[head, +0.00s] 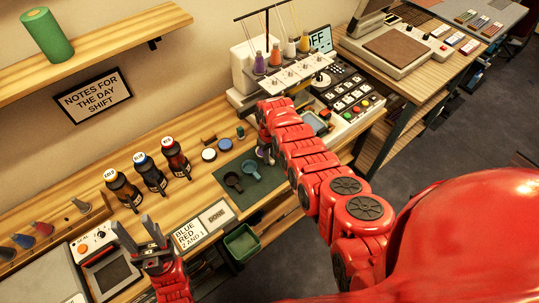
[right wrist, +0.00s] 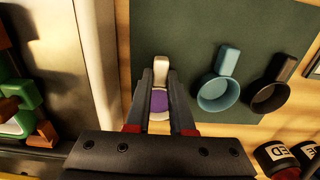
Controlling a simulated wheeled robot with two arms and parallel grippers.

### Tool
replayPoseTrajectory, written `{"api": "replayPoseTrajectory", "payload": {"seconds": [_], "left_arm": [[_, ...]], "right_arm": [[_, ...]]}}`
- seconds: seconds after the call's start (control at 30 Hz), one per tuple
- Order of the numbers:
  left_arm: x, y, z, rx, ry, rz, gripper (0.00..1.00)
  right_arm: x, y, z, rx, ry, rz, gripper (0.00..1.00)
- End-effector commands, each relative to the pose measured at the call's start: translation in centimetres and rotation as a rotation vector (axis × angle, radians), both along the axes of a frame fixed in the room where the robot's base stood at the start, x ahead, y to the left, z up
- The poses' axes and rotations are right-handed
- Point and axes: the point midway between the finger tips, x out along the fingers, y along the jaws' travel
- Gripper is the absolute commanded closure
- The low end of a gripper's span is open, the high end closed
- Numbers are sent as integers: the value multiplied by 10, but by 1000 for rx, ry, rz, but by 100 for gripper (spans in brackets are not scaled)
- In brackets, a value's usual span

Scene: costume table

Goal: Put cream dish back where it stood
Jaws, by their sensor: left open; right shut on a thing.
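The cream dish (right wrist: 159,76) shows in the right wrist view with its short handle pointing up and something purple inside. My right gripper (right wrist: 160,103) is shut on it, one finger on each side. The dish is over the left part of the dark green mat (right wrist: 190,20); I cannot tell whether it touches the mat. In the head view my right gripper (head: 265,150) is at the mat's far right end, and the dish is mostly hidden there. My left gripper (head: 142,238) is open and empty, near the front left of the table.
A teal dish (right wrist: 218,93) and a dark dish (right wrist: 271,96) stand on the mat beside the cream one. An embroidery machine (head: 245,72) stands to the right.

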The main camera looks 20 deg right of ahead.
Motion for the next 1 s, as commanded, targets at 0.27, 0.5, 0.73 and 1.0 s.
{"api": "replayPoseTrajectory", "payload": {"seconds": [0.27, 0.5, 0.73, 1.0], "left_arm": [[0, 0, 0, 0, 0, 0, 50], [0, 0, -3, 0, 0, 0, 50], [0, 0, -3, 0, 0, 0, 50], [0, 0, 1, 0, 0, 0, 50]], "right_arm": [[0, 0, -1, 0, -1, 0, 100], [0, 0, -4, 0, 0, 0, 65], [0, 0, -4, 0, 0, 0, 49], [0, 0, 1, -1, -1, 0, 49]]}}
